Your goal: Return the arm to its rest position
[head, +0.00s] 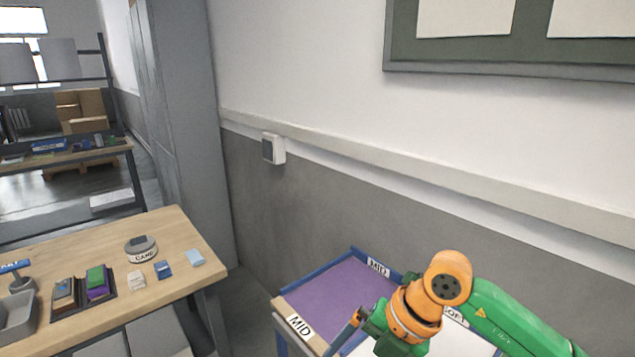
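My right arm, green and orange, comes in from the lower right of the head view. Its orange wrist is bent over a blue-edged bin stand (330,252) whose labels read "MID" and partly hidden "SOFT". My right gripper (347,330) points down to the lower left, partly hidden behind the wrist and cut near the picture's bottom edge. I cannot tell whether it is open or shut, and I see nothing held in it. My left arm and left gripper are not in view.
A wooden table (190,235) at left carries a round "CAME" stand (140,248), a dark tray (66,312) with green and purple items, small cards and a grey bin (15,315). A wall with a rail runs behind the bin stand. A shelf rack stands far left.

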